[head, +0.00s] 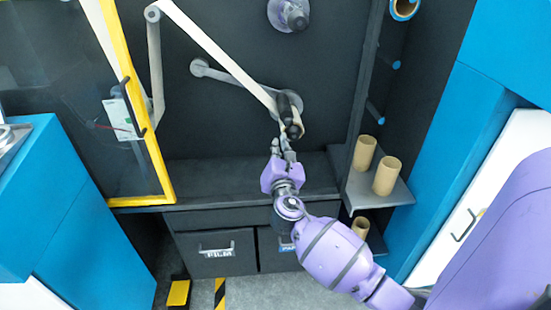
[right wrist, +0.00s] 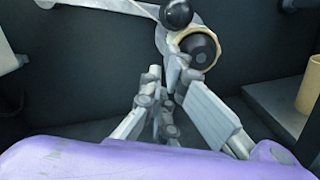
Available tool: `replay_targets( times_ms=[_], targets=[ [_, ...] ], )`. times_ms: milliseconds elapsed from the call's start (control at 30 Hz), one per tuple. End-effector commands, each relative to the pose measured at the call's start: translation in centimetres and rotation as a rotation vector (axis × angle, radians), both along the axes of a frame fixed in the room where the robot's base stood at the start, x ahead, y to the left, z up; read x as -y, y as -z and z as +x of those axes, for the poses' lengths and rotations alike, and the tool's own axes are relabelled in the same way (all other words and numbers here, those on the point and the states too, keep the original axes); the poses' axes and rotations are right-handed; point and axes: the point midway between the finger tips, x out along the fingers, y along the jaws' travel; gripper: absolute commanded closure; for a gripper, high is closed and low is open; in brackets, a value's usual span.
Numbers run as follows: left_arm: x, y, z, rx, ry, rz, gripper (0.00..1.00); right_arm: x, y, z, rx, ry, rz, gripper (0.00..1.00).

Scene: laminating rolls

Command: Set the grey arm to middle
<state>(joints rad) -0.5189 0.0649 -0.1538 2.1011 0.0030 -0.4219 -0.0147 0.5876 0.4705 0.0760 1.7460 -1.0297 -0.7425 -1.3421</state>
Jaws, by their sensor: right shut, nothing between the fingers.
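The grey arm (head: 235,77) is a slim link on the dark back panel. It slants from a round end at upper left down to a round hub at right. A black spindle (head: 291,112) with a pale cardboard core sticks out in front of that hub. The core (right wrist: 184,38) and a black round knob (right wrist: 176,12) show in the right wrist view. My right gripper (head: 284,146) is shut and empty, just below the spindle. Its fingers partly overlap the core's lower edge in the right wrist view; I cannot tell whether they touch. My left gripper is out of view.
A pale web strip (head: 205,43) runs from an upper left roller to the spindle. A yellow-framed glass door (head: 133,95) stands at left. A right shelf (head: 388,196) holds cardboard cores (head: 387,175). Drawers (head: 217,255) lie below the dark ledge.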

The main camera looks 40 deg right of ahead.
Motion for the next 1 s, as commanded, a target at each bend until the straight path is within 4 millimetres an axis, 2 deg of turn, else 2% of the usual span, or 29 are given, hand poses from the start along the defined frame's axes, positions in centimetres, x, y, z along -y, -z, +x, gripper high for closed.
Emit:
replay_targets(
  times_ms=[133,567,667,1000],
  targets=[
    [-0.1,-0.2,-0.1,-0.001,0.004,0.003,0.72,0.5,-0.9,-0.1,-0.002,0.001,0.0,1.0],
    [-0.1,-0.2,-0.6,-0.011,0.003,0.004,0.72,0.6,-1.2,-0.2,-0.004,0.001,-0.003,1.0],
    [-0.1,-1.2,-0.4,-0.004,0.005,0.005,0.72,0.9,-2.2,-0.3,-0.015,0.001,-0.025,1.0],
    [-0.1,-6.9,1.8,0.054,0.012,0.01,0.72,2.7,-6.8,-1.3,-0.096,0.002,-0.166,1.0]
  ],
)
